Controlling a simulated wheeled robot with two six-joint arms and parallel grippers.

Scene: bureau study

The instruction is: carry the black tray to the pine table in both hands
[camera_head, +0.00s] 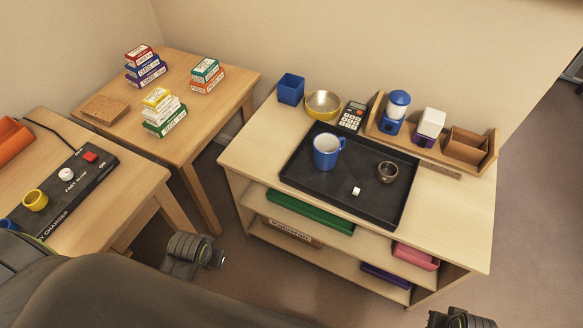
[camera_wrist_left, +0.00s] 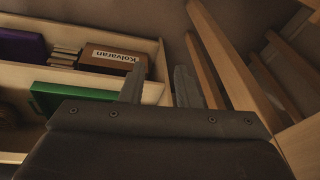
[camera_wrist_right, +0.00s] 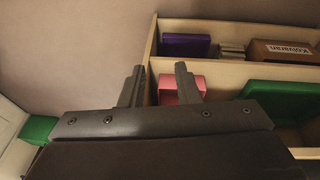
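The black tray (camera_head: 330,196) lies flat on top of a pale wooden shelf unit (camera_head: 255,150). On it stand a blue mug (camera_head: 326,152), a small brown cup (camera_head: 387,172) and a small white cube (camera_head: 356,191). A wooden table (camera_head: 225,90) with card boxes, seemingly the pine table, stands at the back left. My left gripper (camera_head: 214,256) is low, in front of the unit's left side; its fingers are apart and empty in the left wrist view (camera_wrist_left: 160,86). My right gripper is partly cut off at the bottom right; its fingers are apart and empty in the right wrist view (camera_wrist_right: 160,84).
Stacked card boxes (camera_head: 164,112) and a brown item (camera_head: 105,109) occupy the table's left and middle; its right front is clear. A charger desk (camera_head: 125,185) stands at the left.

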